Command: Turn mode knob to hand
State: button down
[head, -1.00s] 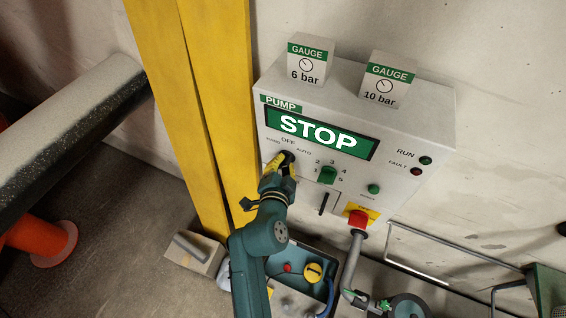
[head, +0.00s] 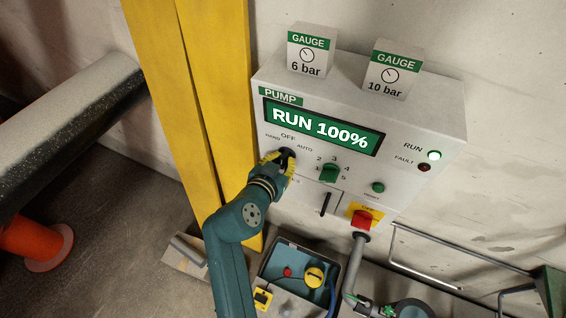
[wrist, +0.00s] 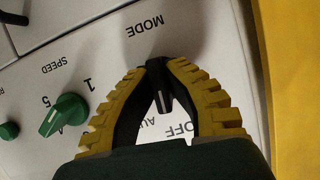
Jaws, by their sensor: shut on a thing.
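The black mode knob (head: 288,153) is at the left of the pump panel (head: 262,75), under the OFF, HAND and AUTO labels. My gripper (head: 281,158), with yellow ribbed fingers, is at the knob. In the wrist view my gripper (wrist: 157,68) is shut on the dark mode knob (wrist: 162,100), with a finger on each side. A pale mark shows on the knob, but I cannot tell which label it points to. The HAND label is hidden in the wrist view. The display (head: 320,128) reads RUN 100%, and the RUN lamp (head: 434,156) glows.
A green speed knob (head: 330,173) is right of the mode knob, with a green button (head: 378,187) and a red switch (head: 362,219) beyond. Yellow posts (head: 215,90) stand close left of the panel. An open toolbox (head: 270,270) lies below. Two gauge boxes (head: 311,50) stand on top.

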jog(key=shift+f+n+h, duration=0.15)
jog(key=shift+n+h, duration=0.15)
jog(key=shift+n, duration=0.1)
dwell(0.3)
jog(key=c, duration=1.1)
grip_release()
jog(key=v, duration=1.2)
jog(key=shift+r, duration=0.25)
